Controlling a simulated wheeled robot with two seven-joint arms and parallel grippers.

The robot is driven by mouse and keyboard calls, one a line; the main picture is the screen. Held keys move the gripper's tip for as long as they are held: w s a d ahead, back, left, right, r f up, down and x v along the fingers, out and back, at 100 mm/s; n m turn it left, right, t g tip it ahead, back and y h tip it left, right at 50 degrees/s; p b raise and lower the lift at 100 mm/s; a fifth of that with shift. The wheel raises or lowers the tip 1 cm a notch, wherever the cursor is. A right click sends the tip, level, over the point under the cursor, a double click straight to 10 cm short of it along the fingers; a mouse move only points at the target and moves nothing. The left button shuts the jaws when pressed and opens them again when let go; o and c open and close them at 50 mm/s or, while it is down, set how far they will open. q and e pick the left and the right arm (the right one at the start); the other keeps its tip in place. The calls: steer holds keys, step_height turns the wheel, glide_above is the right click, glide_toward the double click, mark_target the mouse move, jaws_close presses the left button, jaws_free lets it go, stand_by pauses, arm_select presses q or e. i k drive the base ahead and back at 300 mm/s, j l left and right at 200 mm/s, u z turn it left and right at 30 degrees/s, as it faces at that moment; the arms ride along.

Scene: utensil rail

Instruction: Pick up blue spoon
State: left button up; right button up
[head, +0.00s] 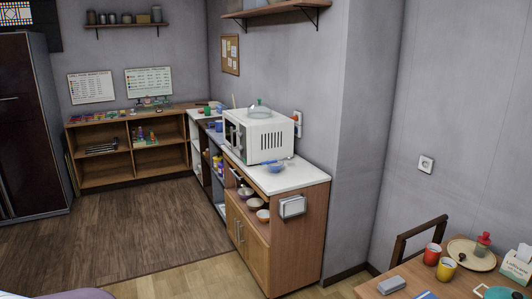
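I cannot make out a blue spoon for certain. A small blue item (275,168), which looks like a bowl, sits on the white counter (300,177) in front of the microwave (259,135). A thin light shape lies near its right side, too small to identify. Another small blue item (219,126) is farther back along the counter. Neither of my grippers is in the head view.
A wooden table (414,277) at the lower right holds a red cup (432,253), a yellow cup (446,269) and a plate (471,255). A chair (417,240) stands behind it. Open shelves (124,152) line the back wall. The wooden floor (140,232) is clear.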

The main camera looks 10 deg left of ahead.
mark_target(276, 161)
steer(key=i+j, duration=0.15)
steer(key=i, duration=0.4)
steer(key=i+j, duration=0.15)
steer(key=i, duration=0.4)
steer(key=i+z, duration=0.1)
steer(key=z, duration=0.35)
steer(key=j+z, duration=0.15)
steer(key=z, duration=0.3)
steer(key=i+j+z, duration=0.1)
steer(key=z, duration=0.35)
